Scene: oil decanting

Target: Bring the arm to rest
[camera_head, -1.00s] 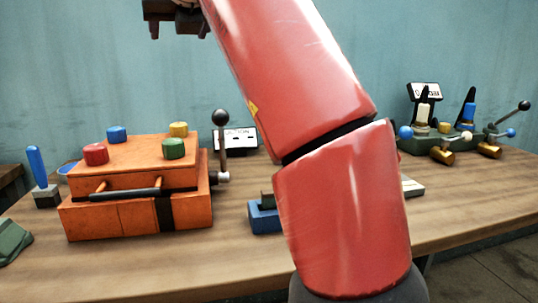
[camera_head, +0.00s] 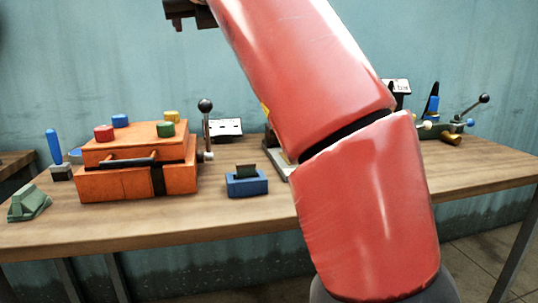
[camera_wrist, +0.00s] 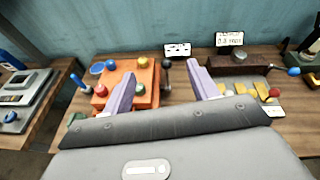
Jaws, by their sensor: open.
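My gripper shows in the wrist view (camera_wrist: 162,95) with its two purple fingers spread apart and nothing between them. It is raised and looks over the table from in front. In the head view only a dark part of the gripper end (camera_head: 188,12) shows at the top edge, and my red arm covers the middle. Past the fingers in the wrist view is the orange box with coloured knobs (camera_wrist: 113,82), apart from the gripper. The same orange box (camera_head: 130,180) stands on the left of the table in the head view.
The wooden table (camera_head: 230,222) also holds a blue block holder (camera_head: 246,184), a green block (camera_head: 28,204), a blue-handled tool (camera_head: 55,150) and a black-knobbed lever (camera_head: 206,125). Valve fittings (camera_head: 452,138) stand at the right, partly behind my arm. A second table with grey devices (camera_wrist: 22,98) is at left.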

